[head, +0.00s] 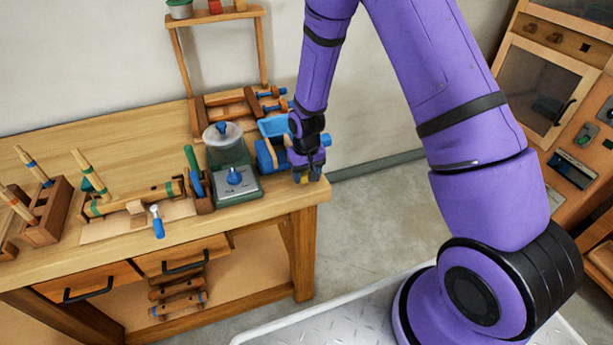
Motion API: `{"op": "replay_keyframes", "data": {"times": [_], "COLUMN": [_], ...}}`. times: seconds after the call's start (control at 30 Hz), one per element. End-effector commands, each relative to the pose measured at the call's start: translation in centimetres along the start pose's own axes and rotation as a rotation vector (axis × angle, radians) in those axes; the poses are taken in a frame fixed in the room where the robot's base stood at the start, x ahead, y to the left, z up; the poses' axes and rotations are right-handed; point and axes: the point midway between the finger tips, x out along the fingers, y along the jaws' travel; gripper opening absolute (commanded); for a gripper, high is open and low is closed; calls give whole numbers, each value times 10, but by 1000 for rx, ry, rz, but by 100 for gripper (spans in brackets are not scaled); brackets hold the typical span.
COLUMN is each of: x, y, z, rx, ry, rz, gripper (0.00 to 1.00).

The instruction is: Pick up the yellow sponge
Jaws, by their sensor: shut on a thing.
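The yellow sponge (298,177) shows as a small yellow patch at the right front corner of the wooden workbench (262,203). My gripper (307,177) points down over that corner and is shut on the sponge. The fingers hide most of the sponge. I cannot tell whether it touches the bench top or is just above it.
A blue vise-like tool (268,155) stands close behind and left of my gripper. A green-based blender or scale (233,180) is further left. Wooden racks with tools and a blue-handled hammer (158,222) fill the left side. Open floor (375,215) lies right of the bench.

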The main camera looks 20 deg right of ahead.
Motion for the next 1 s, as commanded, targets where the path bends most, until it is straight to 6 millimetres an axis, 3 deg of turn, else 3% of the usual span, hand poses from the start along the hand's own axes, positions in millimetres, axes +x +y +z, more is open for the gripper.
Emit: {"op": "replay_keyframes", "data": {"times": [0.17,0.7,1.0], "x": [-23,-34,-37], "y": [0,-43,-53], "z": [0,118,148], "rx": [0,-3,0], "ry": [3,-1,-1], "rz": [0,0,0], "gripper": [32,32,32]}}
